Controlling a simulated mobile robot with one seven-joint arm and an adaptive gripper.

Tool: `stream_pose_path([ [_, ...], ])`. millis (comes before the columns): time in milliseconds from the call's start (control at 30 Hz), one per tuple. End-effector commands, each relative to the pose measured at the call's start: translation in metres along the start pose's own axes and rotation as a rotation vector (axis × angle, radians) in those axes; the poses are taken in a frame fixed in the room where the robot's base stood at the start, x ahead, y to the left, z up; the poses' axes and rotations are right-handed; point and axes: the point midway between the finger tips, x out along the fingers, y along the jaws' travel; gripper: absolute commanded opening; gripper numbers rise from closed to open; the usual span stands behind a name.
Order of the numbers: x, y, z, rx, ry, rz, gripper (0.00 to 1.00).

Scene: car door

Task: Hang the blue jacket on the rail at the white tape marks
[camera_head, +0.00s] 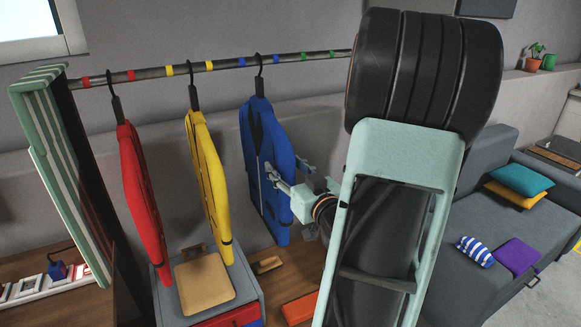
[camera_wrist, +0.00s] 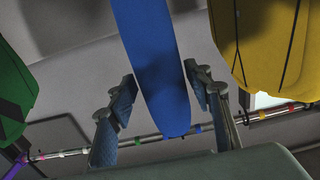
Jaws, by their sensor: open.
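The blue jacket (camera_head: 265,160) hangs from a black hanger on the rail (camera_head: 220,65), its hook between two blue tape marks (camera_head: 277,58). In the wrist view the jacket (camera_wrist: 155,65) runs edge-on between my fingers. My gripper (camera_head: 288,178) is at the jacket's right edge; in the wrist view my gripper (camera_wrist: 165,105) is open, with a finger on each side of the jacket. A gap shows between the right finger and the cloth. I make out no white tape marks in the head view; the marks there are red, yellow, blue and green.
A yellow jacket (camera_head: 207,180) and a red jacket (camera_head: 142,190) hang to the left. A green garment (camera_wrist: 15,90) shows in the wrist view. A striped panel (camera_head: 60,170) stands at the rail's left end. A grey sofa (camera_head: 490,230) is at the right. My arm hides the rail's right part.

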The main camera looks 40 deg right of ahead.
Motion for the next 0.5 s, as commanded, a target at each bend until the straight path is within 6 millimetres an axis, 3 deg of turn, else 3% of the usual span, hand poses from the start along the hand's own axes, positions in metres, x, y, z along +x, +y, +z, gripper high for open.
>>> stream_pose_path([
  [300,0.057,0.0,-0.001,0.0,0.0,-0.001,0.46],
  [500,0.074,0.0,0.0,-0.002,0.0,0.0,0.46],
])
